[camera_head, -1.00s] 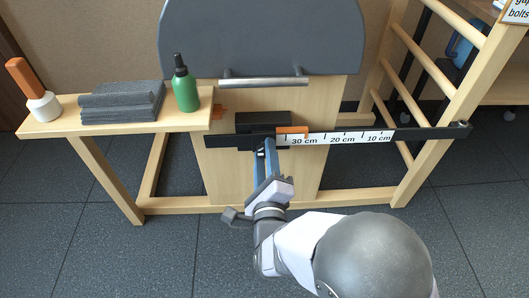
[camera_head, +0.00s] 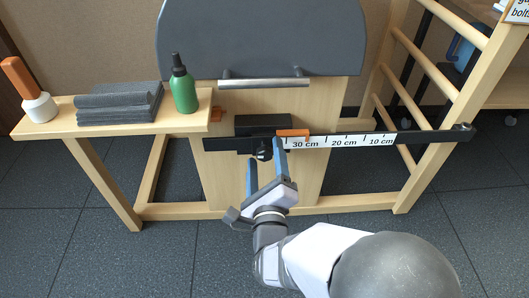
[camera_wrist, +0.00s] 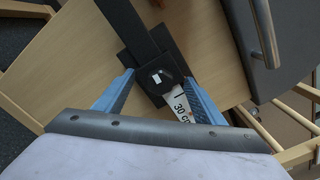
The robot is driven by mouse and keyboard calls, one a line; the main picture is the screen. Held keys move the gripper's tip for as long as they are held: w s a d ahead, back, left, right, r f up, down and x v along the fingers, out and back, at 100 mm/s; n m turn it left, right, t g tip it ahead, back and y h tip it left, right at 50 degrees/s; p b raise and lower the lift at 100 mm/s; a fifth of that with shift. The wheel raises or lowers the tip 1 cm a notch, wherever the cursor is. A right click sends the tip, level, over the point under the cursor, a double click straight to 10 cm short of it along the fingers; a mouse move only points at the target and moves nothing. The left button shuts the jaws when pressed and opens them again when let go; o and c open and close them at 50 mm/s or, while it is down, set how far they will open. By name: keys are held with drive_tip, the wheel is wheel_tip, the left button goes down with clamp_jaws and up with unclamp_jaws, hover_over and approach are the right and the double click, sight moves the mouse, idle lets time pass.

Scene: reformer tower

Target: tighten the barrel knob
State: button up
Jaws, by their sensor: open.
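The black barrel knob (camera_head: 263,151) is on the front of a black block on the dark horizontal bar, left of the centimetre scale. In the wrist view the dark round knob (camera_wrist: 160,77) shows a small white mark on its face. My gripper (camera_head: 264,154) is open. In the wrist view its two blue fingers (camera_wrist: 160,80) stand to either side of the knob, with gaps between finger and knob. An orange marker (camera_head: 293,132) sits on the bar near the 30 cm label. Whether the knob is tight cannot be seen.
The dark bar with the white scale (camera_head: 345,141) runs right to the wooden ladder frame (camera_head: 432,155). A metal handle (camera_head: 265,83) is above the block. A left shelf (camera_head: 130,128) holds a green bottle (camera_head: 184,90), grey pads (camera_head: 118,102) and an orange-handled tool (camera_head: 30,88).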

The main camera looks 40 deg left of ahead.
drive_tip(key=v, duration=0.6)
drive_tip(key=shift+b, duration=0.4)
idle(0.4)
drive_tip(key=w+d+r+n+g+h+p, duration=0.1)
drive_tip(key=w+d+n+g+h+p, duration=0.1)
drive_tip(key=w+d+n+h+p, duration=0.5)
drive_tip(key=w+d+r+n+g+h+p, duration=0.1)
drive_tip(key=w+d+g+p, duration=0.1)
drive_tip(key=w+d+p, duration=0.3)
drive_tip(key=w+d+n+g+p, duration=0.1)
drive_tip(key=d+p, duration=0.1)
drive_tip(key=d, duration=0.5)
drive_tip(key=s+d+r+n+g+h+p, duration=0.2)
drive_tip(key=s+d+r+n+g+p, duration=0.15)
drive_tip(key=d, duration=0.45)
drive_tip(key=s+d+r+n+g+h+p, duration=0.1)
drive_tip(key=s+d+r+n+g+p, duration=0.2)
drive_tip(key=d, duration=0.6)
drive_tip(key=s+d+r+n+g+h+p, duration=0.1)
drive_tip(key=s+d+r+n+h+p, duration=0.1)
drive_tip(key=s+d+p, duration=0.45)
wheel_tip(320, 180, up, 37)
drive_tip(key=w+d+p, duration=0.1)
drive_tip(key=p, duration=3.3)
drive_tip(key=shift+d+p, duration=0.25)
drive_tip(key=shift+p, duration=0.15)
